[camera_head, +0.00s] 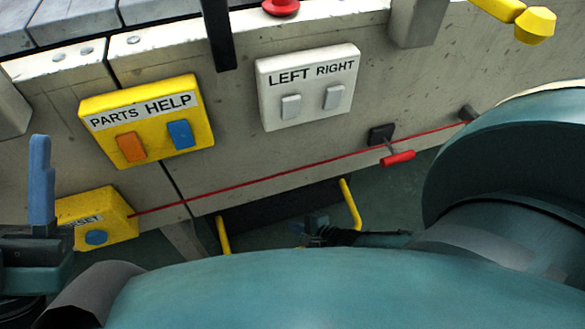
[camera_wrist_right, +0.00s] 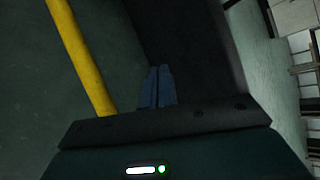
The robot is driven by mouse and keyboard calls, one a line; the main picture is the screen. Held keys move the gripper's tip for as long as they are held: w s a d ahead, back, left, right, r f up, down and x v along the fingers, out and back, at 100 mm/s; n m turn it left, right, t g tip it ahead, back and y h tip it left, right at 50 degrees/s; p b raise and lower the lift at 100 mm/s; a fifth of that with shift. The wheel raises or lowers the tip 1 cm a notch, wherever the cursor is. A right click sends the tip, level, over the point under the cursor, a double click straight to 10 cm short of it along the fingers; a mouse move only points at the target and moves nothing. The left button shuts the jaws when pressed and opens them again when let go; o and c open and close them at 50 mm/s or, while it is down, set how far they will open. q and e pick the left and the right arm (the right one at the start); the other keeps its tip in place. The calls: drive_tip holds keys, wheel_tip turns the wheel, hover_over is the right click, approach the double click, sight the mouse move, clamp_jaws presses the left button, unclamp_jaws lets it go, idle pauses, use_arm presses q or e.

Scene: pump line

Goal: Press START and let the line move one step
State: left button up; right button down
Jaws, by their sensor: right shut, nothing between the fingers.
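No button marked START can be read in either view. A white box (camera_head: 308,88) labelled LEFT RIGHT has two grey buttons, on the front of the line. My right gripper (camera_head: 318,222) is small and low in the head view, below the line's front, by the yellow rails. In the right wrist view its blue fingers (camera_wrist_right: 156,86) are together and hold nothing. My left gripper (camera_head: 40,180) stands upright at the left edge, seen side-on. One blue finger shows, so its opening is unclear.
A yellow PARTS HELP box (camera_head: 147,122) has orange and blue buttons. A yellow box (camera_head: 97,217) with a partly hidden label has a blue button. A red button (camera_head: 281,7) sits at the top.

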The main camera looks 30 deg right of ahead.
drive_tip(key=shift+w+d+f, duration=0.1)
drive_tip(key=shift+w+f, duration=0.15)
drive_tip(key=shift+f, duration=0.75)
idle(1.2)
